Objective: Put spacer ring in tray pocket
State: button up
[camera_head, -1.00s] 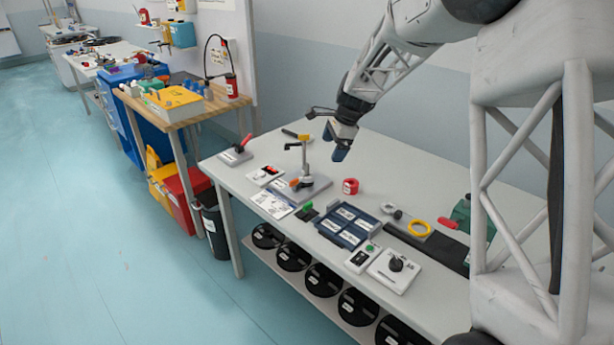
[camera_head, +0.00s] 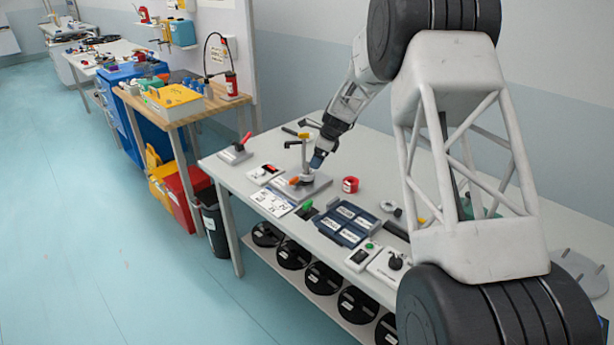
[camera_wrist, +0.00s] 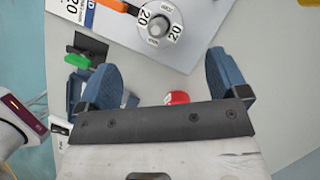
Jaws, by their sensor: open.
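A grey fixture plate (camera_head: 318,184) with an upright post stands on the bench. In the wrist view, a light grey round piece with "20" labels (camera_wrist: 160,22) sits on this plate around a central knob; it looks like the spacer ring, though I cannot be sure. My gripper (camera_head: 317,160) is low beside the post, over the plate. In the wrist view its blue fingers (camera_wrist: 163,65) are spread wide and empty, with the round piece ahead of them. The dark blue tray with labelled pockets (camera_head: 346,224) lies in front of the plate, to its right.
A red roll (camera_head: 350,185) stands right of the plate; it also shows between the fingers in the wrist view (camera_wrist: 177,97). An orange lever (camera_head: 294,181) is at the plate's left. A green-topped piece (camera_head: 307,205) stands between plate and tray.

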aim_at(309, 171)
jog(key=shift+x, duration=1.25)
jog(key=shift+x, duration=2.6)
jog(key=c, duration=1.1)
jog(key=shift+r, duration=0.15)
